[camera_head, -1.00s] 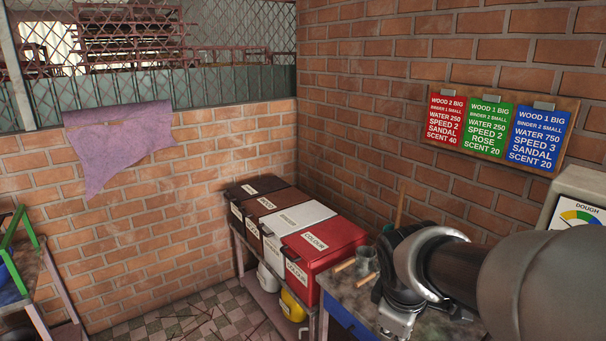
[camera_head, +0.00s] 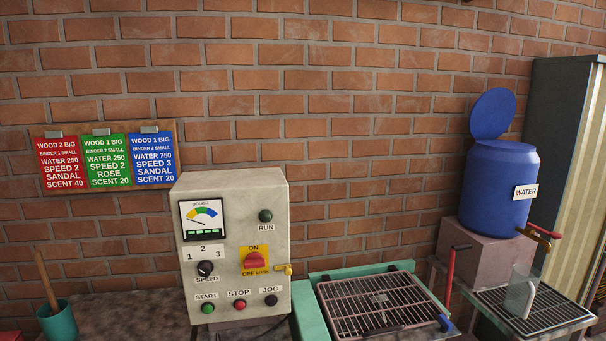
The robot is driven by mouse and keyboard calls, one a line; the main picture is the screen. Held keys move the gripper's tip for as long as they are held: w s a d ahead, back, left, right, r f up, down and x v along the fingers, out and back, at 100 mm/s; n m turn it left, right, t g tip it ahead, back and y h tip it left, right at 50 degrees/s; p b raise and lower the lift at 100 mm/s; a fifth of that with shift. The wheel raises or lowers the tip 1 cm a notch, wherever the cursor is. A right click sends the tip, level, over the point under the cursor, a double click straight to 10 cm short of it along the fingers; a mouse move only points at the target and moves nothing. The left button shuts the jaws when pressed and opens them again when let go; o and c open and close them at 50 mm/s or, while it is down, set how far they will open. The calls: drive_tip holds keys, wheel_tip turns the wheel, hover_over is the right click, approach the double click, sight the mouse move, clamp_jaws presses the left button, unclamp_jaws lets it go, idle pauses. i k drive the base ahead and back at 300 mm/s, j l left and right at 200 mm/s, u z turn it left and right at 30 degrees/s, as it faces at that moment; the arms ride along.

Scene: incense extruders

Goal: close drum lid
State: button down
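A blue drum (camera_head: 497,187) labelled WATER stands on a pinkish block at the right, against the brick wall. Its round blue lid (camera_head: 493,113) stands up, tilted open above the drum's top at the back left. A brass tap (camera_head: 541,233) sticks out low on the drum's right side. My gripper is not in view now.
A grey control box (camera_head: 235,250) stands left of centre. A metal grate (camera_head: 380,305) in a green frame with a red-handled lever (camera_head: 450,270) lies between box and drum. A second grate (camera_head: 530,300) holds a clear vessel (camera_head: 520,298). A tall cabinet (camera_head: 568,150) stands right of the drum.

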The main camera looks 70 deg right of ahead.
sight(494, 112)
drive_tip(key=z, duration=3.4)
drive_tip(key=u, duration=0.45)
drive_tip(key=i+l+u, duration=0.4)
drive_tip(key=l, duration=0.2)
drive_tip(key=i+l+u, duration=0.45)
drive_tip(key=l, duration=0.3)
drive_tip(key=l+u, duration=0.2)
drive_tip(key=l, duration=0.2)
drive_tip(key=i, duration=0.05)
